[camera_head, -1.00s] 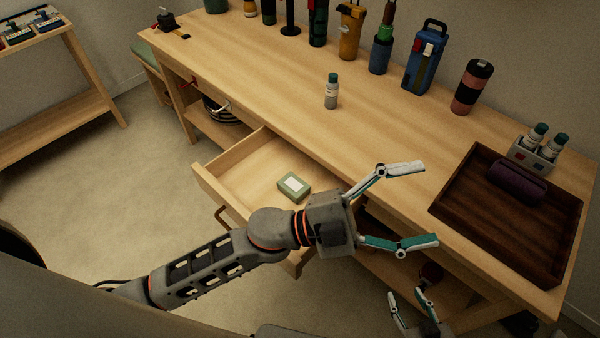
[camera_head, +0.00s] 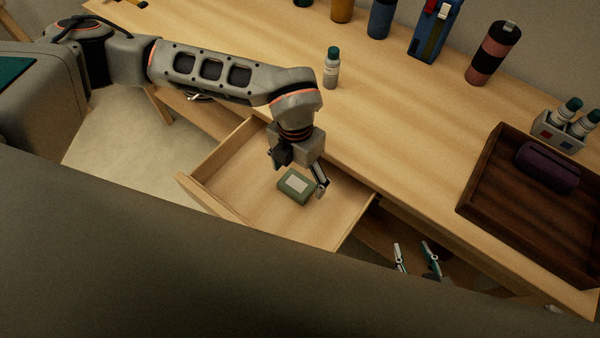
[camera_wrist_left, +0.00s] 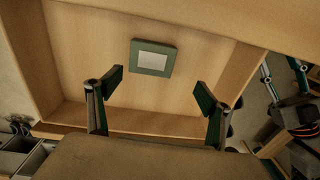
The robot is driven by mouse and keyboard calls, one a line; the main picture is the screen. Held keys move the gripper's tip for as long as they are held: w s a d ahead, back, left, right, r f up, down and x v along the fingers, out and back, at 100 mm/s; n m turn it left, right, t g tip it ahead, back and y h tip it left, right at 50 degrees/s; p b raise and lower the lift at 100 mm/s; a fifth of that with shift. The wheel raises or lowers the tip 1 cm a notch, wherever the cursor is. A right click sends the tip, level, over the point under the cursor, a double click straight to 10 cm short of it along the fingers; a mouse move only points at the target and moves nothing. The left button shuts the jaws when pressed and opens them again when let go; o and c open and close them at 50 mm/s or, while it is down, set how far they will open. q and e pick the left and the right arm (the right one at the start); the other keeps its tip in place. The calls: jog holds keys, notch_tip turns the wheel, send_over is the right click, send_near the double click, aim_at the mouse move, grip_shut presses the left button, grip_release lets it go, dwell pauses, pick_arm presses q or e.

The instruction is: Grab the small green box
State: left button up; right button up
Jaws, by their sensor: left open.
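The small green box (camera_head: 296,186) with a pale label on top lies in the open wooden drawer (camera_head: 228,160). My left gripper (camera_head: 304,176) points down over the drawer, just above and behind the box, with a finger overlapping its right side in the head view. In the left wrist view the box (camera_wrist_left: 153,68) lies beyond the fingertips, between their lines. The left gripper (camera_wrist_left: 158,86) is open with nothing between its fingers. My right gripper (camera_head: 415,257) is open and empty, low in front of the bench, right of the drawer.
The workbench (camera_head: 385,140) carries a small white bottle with a teal cap (camera_head: 331,68), several bottles at the back and a dark wooden tray (camera_head: 480,195) with a purple case (camera_head: 547,166). The drawer walls surround the box; the drawer floor around it is clear.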

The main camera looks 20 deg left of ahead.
aim_at(297, 184)
pick_arm(q)
jog(key=shift+w+a, duration=0.55)
jog(key=shift+w, duration=0.05)
jog(key=shift+a+f, duration=0.1)
jog(key=shift+f, duration=0.2)
notch_tip(297, 184, down, 2)
jog(key=shift+f, duration=0.1)
jog(key=f+b, duration=0.1)
jog(key=f, duration=0.3)
jog(key=shift+d+f, duration=0.2)
jog(key=shift+w+f, duration=0.1)
jog(key=shift+f, duration=0.15)
jog(key=shift+r, duration=0.1)
jog(key=c, duration=1.3)
pick_arm(e)
jog(key=shift+w+d+f, duration=0.15)
jog(key=shift+d+f, duration=0.05)
jog(key=shift+f, duration=0.25)
